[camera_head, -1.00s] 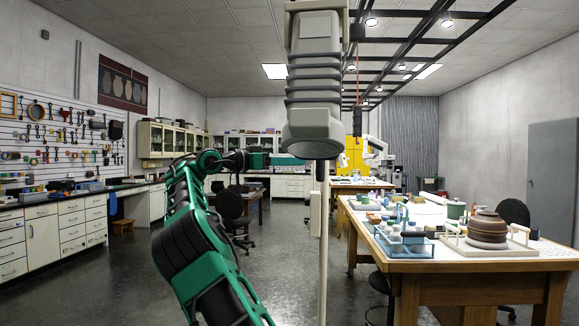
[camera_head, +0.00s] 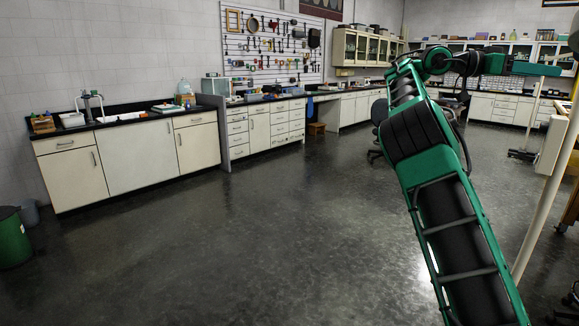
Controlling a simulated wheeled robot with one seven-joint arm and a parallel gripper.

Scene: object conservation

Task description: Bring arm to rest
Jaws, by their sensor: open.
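My green and black arm (camera_head: 455,240) rises from the bottom right of the head view and bends to the right at a round joint (camera_head: 435,60). Its far end, with my gripper (camera_head: 545,66), points right near the upper right edge. The gripper is small here and its fingers are hard to make out. It is open, and I see nothing held in it. The arm stands over open floor, apart from the cabinets behind it.
A pale pole (camera_head: 545,205) with a box (camera_head: 553,138) stands close on the right. White cabinets (camera_head: 130,160) with a dark counter line the left wall. A green bin (camera_head: 13,238) is at the left edge. A dark chair (camera_head: 379,112) stands behind the arm. The middle floor is clear.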

